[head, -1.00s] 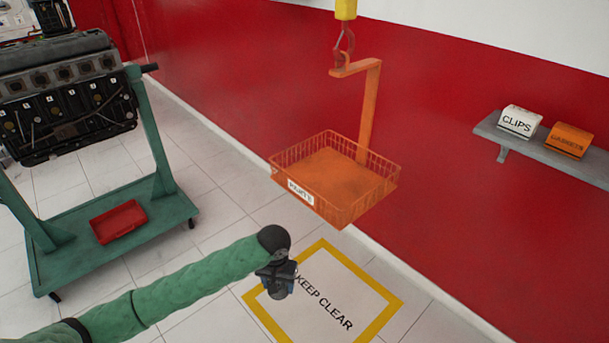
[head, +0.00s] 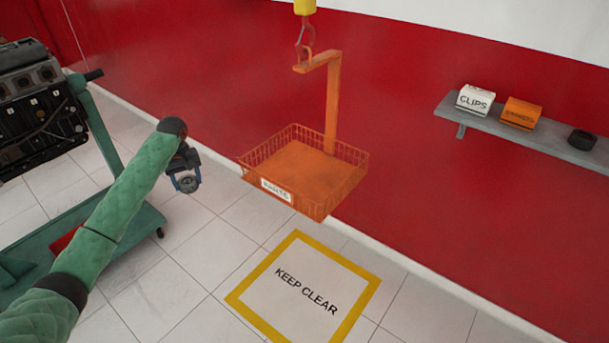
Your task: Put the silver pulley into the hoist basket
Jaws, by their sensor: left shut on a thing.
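The orange hoist basket (head: 345,190) hangs from a hook in the middle of the head view, with a "PARTS" label on its front. Its floor looks empty. My left gripper (head: 187,184) is to the left of the basket, apart from it, and points downward. It is shut on a small grey round part, the silver pulley (head: 188,184), which is partly hidden by the fingers. My right gripper is not in view.
A green engine stand (head: 130,230) with a dark engine (head: 40,110) is at the left. A yellow-framed "KEEP CLEAR" floor mark (head: 305,292) lies below the basket. A grey wall shelf (head: 535,132) at the right holds a clips box (head: 475,100), an orange box (head: 521,112) and a black round part (head: 582,139).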

